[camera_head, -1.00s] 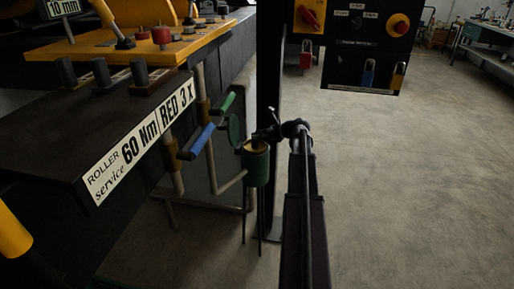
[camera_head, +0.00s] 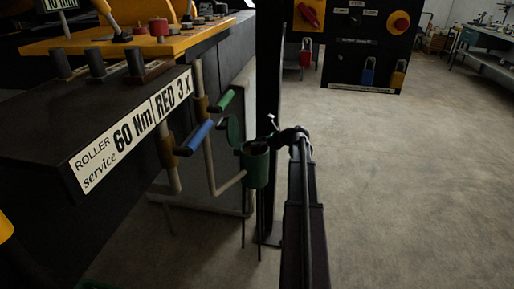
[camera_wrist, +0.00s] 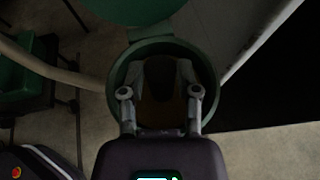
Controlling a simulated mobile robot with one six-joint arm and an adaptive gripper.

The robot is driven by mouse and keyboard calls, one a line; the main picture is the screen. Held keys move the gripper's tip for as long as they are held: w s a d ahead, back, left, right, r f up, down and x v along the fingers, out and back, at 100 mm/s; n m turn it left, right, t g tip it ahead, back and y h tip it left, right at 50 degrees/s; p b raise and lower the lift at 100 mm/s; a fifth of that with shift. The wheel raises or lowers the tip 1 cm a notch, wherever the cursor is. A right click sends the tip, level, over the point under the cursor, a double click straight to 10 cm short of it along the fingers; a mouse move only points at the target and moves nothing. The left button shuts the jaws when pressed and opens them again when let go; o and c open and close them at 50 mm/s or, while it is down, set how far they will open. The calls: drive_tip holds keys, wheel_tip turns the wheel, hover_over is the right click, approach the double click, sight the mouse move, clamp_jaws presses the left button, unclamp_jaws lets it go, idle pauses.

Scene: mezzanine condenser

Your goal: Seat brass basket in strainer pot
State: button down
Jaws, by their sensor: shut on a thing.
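The green strainer pot (camera_head: 256,168) stands upright on thin legs beside the dark post, and its round rim (camera_wrist: 209,72) rings my fingers in the wrist view. My gripper (camera_wrist: 160,72) points down into the pot's mouth, its two fingers shut on a dark upright part between them. Dull brass of the basket (camera_wrist: 160,112) shows below that part, inside the rim. The basket's lower part is hidden, and I cannot tell whether it touches the pot's bottom. The green lid (camera_head: 234,130) stands swung open beside the pot.
Pipes with a blue handle (camera_head: 196,137) and a green handle (camera_head: 221,101) stand left of the pot. The dark bench (camera_head: 60,145) is farther left. A control panel (camera_head: 365,45) hangs above right. Floor on the right is clear.

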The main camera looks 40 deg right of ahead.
drive_tip(key=shift+f+b, duration=0.65)
drive_tip(key=shift+f, duration=0.2)
drive_tip(key=shift+c, duration=1.7)
unclamp_jaws()
drive_tip(key=shift+r, duration=0.25)
drive_tip(key=shift+r+p, duration=0.45)
drive_tip(key=shift+p, duration=0.25)
drive_tip(key=shift+s+d+r, duration=0.15)
drive_tip(key=shift+s+r, duration=0.05)
drive_tip(key=shift+s, duration=0.1)
drive_tip(key=p+v, duration=0.4)
drive_tip(key=v, duration=0.7)
drive_tip(key=shift+s, duration=0.15)
drive_tip(key=shift+f, duration=0.1)
